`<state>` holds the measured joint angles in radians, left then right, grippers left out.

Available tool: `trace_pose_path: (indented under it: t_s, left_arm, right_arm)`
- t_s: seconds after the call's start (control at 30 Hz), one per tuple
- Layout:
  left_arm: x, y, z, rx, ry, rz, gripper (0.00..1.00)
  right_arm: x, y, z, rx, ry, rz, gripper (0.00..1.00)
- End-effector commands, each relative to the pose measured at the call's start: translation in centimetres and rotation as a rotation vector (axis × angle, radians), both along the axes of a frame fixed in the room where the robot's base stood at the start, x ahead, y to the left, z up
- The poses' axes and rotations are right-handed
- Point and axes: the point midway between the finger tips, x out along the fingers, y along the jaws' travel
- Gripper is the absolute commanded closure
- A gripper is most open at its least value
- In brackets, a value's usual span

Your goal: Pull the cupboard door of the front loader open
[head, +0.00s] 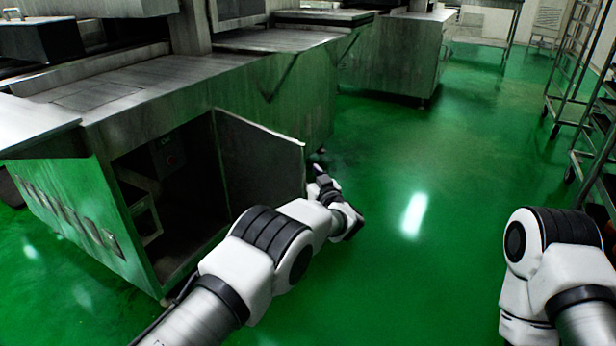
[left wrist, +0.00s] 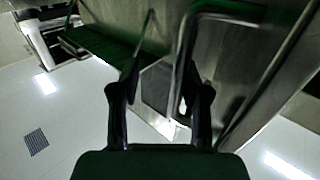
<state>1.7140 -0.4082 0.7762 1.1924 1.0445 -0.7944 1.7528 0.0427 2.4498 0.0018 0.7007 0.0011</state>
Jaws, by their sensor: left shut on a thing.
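The cupboard door (head: 262,162) of the steel front loader (head: 130,100) stands swung out, with its inner face showing and the dark cupboard inside (head: 175,190) exposed. My left gripper (head: 318,160) is at the door's free edge, on its outer side, partly hidden by the door and my own wrist. In the left wrist view, a bent metal handle (left wrist: 186,50) runs down between the two fingers of my left gripper (left wrist: 165,88), which is shut on it. My right gripper is out of view.
Wheeled racks (head: 575,90) stand at the right. Another steel machine (head: 395,55) stands behind. The green floor (head: 440,150) right of the door is clear.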

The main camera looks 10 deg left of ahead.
Motion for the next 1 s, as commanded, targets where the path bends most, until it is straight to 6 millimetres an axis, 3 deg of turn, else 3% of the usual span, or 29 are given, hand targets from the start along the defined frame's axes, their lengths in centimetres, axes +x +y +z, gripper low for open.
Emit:
trace_pose_path:
  t_s: [0.3, 0.33, 1.0]
  left_arm:
    - [0.3, 0.5, 0.4, -0.001, -0.005, 0.003, 1.0]
    - [0.3, 0.5, 0.4, -0.001, -0.005, 0.003, 0.63]
    - [-0.9, 0.5, 0.1, 0.002, 0.003, -0.049, 0.63]
  right_arm:
    - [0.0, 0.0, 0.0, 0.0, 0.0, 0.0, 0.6]
    - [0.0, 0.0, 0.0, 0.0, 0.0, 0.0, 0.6]
    - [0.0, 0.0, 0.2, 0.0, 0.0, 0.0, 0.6]
